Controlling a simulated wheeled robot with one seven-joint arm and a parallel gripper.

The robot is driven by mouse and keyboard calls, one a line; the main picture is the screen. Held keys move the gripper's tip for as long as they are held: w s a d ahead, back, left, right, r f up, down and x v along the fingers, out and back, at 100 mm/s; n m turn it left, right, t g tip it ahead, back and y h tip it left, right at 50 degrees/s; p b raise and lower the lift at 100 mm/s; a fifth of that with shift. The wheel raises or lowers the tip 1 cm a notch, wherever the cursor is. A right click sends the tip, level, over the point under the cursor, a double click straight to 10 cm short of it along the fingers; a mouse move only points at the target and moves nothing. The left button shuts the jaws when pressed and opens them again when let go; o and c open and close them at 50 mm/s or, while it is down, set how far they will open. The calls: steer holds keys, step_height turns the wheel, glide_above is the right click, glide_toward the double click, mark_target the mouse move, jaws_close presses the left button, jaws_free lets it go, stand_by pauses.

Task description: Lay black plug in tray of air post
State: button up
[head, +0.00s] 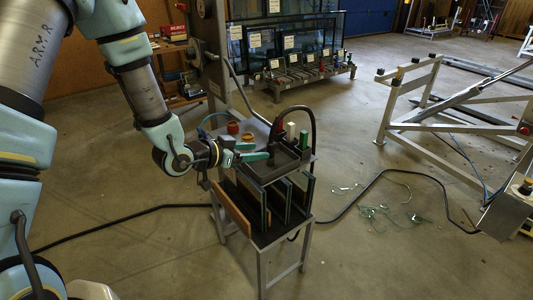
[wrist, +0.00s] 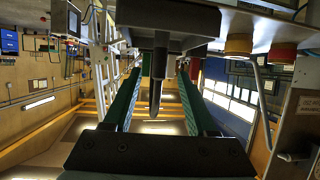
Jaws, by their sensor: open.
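My gripper (head: 262,152) is open, its two green fingers reaching over the left side of the dark tray (head: 288,176) of the air post. A gap shows between the plug and each finger. In the head view a small black upright piece, seemingly this plug (head: 271,150), stands at the fingertips over the tray. I cannot tell whether it rests on the tray floor.
A black hose (head: 312,125) arches over the tray's back right. Red, white and green pieces (head: 291,130) stand behind it. Dark panels (head: 283,203) stand in the rack below. Cables lie on the floor to the right.

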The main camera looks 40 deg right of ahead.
steer(key=w+a+r+n+t+y, duration=0.1)
steer(key=w+a+n+t+y, duration=0.2)
steer(key=a, duration=0.4)
steer(key=w+a+r+n+y, duration=0.1)
steer(key=w+a+y, duration=0.1)
steer(key=w+a, duration=0.5)
steer(key=w+a+r+n+t+y, duration=0.1)
steer(key=w+a+n+t+y, duration=0.15)
steer(key=a, duration=0.55)
steer(key=a+r+n+y, duration=0.2)
steer(key=a+n+y, duration=0.25)
steer(key=a, duration=0.75)
steer(key=s+a+r+n+g+y, duration=0.1)
steer(key=s+a+r+n+g, duration=0.2)
steer(key=s+a, duration=0.5)
steer(key=a+n+g, duration=0.1)
steer(key=n, duration=0.1)
steer(key=shift+s+n+b, duration=0.3)
steer(key=shift+r, duration=0.1)
